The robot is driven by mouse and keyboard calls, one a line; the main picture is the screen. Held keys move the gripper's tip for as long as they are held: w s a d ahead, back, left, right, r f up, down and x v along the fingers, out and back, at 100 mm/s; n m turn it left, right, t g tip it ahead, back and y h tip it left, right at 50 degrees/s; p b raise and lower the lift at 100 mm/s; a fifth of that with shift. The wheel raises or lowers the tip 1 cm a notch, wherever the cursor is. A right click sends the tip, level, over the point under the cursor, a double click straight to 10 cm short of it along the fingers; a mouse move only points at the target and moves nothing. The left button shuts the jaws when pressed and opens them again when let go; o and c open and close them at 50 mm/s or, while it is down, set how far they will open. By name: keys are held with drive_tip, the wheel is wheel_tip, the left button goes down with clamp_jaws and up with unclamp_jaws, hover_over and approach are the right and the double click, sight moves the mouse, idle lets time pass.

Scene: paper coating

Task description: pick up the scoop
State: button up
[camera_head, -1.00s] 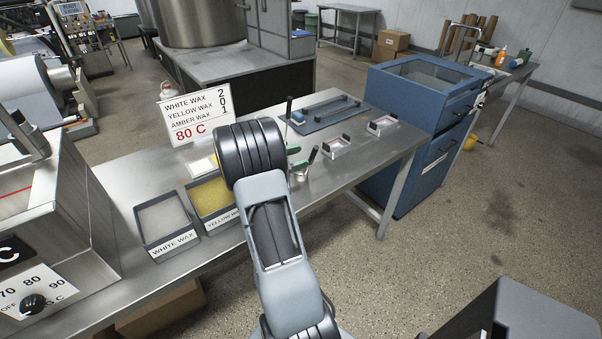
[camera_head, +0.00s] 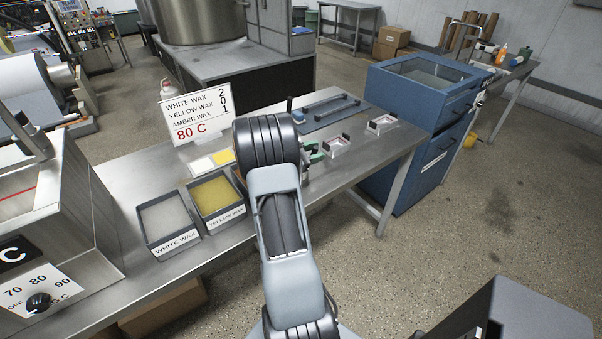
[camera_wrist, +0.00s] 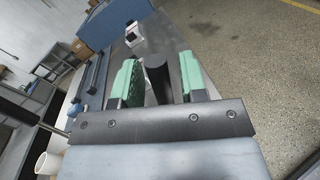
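The scoop's dark handle (camera_wrist: 157,80) stands between the two green fingers of my gripper (camera_wrist: 160,82) in the wrist view. A gap shows between the handle and the right finger, and the left finger is very close to the handle. I cannot tell whether it touches. The fingers look open around the handle. The scoop's bowl is hidden in the wrist view. In the head view my arm covers the scoop, and only part of my green-fingered gripper (camera_head: 315,152) shows at the arm's right edge.
The white wax tray (camera_head: 146,245) and yellow wax tray (camera_head: 193,213) stand left of my arm. A sign (camera_head: 196,112) stands behind them. A blue cabinet (camera_head: 405,150) borders the table's right end.

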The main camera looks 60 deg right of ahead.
clamp_jaws()
drive_tip(key=shift+r, duration=0.1)
idle(0.3)
